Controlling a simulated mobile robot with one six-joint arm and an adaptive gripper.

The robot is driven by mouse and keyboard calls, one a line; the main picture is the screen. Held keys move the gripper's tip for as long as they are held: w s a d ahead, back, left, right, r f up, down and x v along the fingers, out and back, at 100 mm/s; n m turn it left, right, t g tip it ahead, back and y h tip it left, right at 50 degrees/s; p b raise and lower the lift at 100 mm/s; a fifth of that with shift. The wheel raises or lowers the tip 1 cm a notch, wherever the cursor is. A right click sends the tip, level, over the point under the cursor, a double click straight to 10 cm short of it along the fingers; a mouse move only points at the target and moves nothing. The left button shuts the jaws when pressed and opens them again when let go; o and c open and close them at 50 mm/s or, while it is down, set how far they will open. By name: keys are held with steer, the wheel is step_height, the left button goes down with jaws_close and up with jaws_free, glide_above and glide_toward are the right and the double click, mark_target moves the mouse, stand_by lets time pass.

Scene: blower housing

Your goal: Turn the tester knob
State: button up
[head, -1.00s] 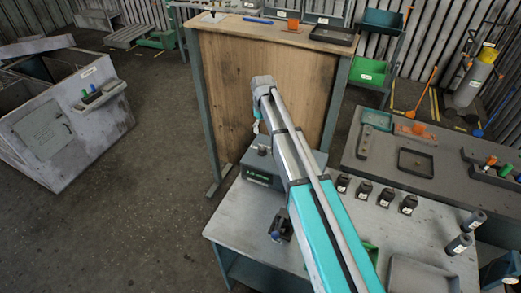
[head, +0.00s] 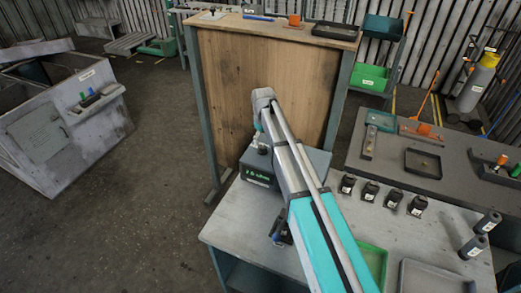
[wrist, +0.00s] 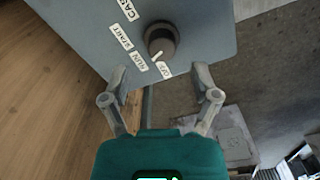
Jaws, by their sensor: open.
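The tester (head: 258,172) is a dark grey-green box on the near bench, beside the wooden panel. In the wrist view its grey face (wrist: 205,30) carries a round dark knob (wrist: 161,40) with a white pointer. The labels START, RUN and OFF sit around the knob, with another label partly cut off. The pointer is directed toward the OFF side. My gripper (wrist: 160,82) is open and empty. Its two fingers are spread either side of the knob's line, short of the knob in the picture; contact is not visible. In the head view my arm hides part of the tester.
The wooden panel (head: 265,75) stands close behind the tester. Several small dark blocks (head: 370,192) stand on the bench right of my arm, with a green tray (head: 374,258) and a grey tray (head: 430,277) nearer. A dark bench (head: 445,190) with trays lies beyond.

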mark_target(262, 146)
steer(key=shift+f+b, duration=1.6)
steer(key=shift+f, duration=0.25)
jaws_close()
steer(key=shift+a, duration=0.2)
steer(key=shift+d, duration=0.1)
